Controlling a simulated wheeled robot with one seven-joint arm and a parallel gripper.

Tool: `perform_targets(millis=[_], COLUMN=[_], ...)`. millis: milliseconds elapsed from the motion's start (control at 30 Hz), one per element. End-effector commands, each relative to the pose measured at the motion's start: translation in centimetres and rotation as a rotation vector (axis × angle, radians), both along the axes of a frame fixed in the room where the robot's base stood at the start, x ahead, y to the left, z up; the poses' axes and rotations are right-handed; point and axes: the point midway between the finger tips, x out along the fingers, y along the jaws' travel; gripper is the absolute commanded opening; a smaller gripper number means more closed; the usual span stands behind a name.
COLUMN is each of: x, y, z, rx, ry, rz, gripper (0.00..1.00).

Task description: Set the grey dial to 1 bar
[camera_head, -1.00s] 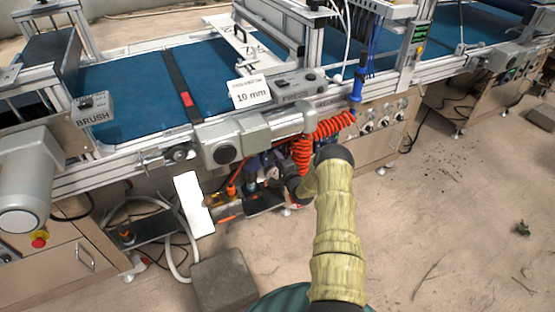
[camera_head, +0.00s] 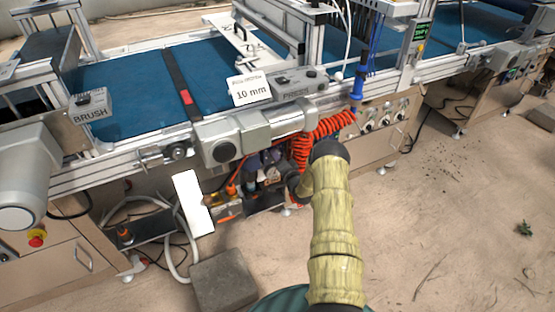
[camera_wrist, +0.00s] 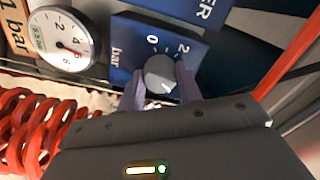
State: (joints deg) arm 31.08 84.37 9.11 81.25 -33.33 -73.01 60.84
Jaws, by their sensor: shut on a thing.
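The grey dial (camera_wrist: 160,73) is a round knob on a blue panel (camera_wrist: 125,40) in the wrist view. A white 0 stands at its upper left and a white 2 at its upper right. A small light mark shows at its lower edge; I cannot tell whether it is a pointer or a digit. The word "bar" stands sideways to its left. My gripper (camera_wrist: 162,85) is shut on the dial, with a purple-grey finger on either side. In the head view my arm reaches under the conveyor and the dial cannot be made out.
A round white pressure gauge (camera_wrist: 62,40) is left of the dial. A red coiled hose (camera_wrist: 35,125) hangs close by and also shows in the head view (camera_head: 305,145). The conveyor frame (camera_head: 240,132) is above my forearm. A stone block (camera_head: 223,280) lies on the floor.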

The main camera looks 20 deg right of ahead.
Motion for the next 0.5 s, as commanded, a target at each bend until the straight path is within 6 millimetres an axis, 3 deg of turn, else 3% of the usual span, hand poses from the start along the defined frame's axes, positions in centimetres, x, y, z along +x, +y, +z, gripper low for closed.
perform_targets(millis=[500], x=[-0.05], y=[0.02], z=[-0.19], rx=[-0.492], ry=[-0.014], rz=[0.002], gripper=[0.12])
